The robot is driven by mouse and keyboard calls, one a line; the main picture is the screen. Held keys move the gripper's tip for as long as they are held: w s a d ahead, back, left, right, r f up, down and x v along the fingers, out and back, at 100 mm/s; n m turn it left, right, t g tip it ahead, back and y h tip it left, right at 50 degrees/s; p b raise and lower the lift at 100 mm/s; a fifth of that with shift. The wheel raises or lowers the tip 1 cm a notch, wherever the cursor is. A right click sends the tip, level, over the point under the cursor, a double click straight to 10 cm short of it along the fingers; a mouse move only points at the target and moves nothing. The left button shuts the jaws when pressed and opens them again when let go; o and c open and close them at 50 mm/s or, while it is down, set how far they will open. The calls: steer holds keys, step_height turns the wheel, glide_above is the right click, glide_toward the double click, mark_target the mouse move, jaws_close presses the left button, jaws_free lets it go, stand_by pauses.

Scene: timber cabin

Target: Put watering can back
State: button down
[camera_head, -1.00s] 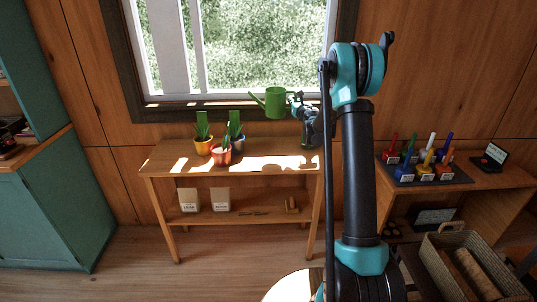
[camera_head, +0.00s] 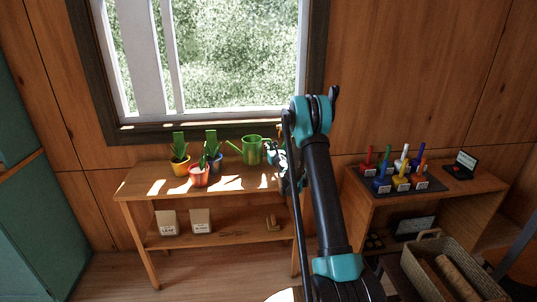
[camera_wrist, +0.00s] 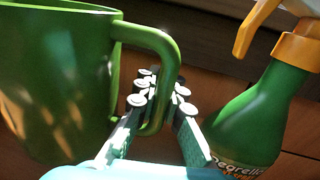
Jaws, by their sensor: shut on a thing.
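The green watering can (camera_head: 251,150) is at the back right of the wooden table (camera_head: 140,184), beside the potted plants, its spout pointing left. My gripper (camera_head: 275,154) is at its right side. In the wrist view the can's body (camera_wrist: 50,80) fills the left, and my gripper's fingers (camera_wrist: 158,95) are shut on its handle (camera_wrist: 165,50). The can looks upright. Whether its base touches the tabletop I cannot tell.
A green spray bottle (camera_wrist: 245,120) with an orange and white head stands close right of my fingers. Potted plants (camera_head: 199,175) stand left of the can. A shelf unit (camera_head: 420,195) with colourful tools (camera_head: 402,170) is at right.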

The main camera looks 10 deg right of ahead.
steer(key=shift+f, duration=1.95)
steer(key=c, duration=1.6)
jaws_free()
steer(key=shift+c, duration=0.2)
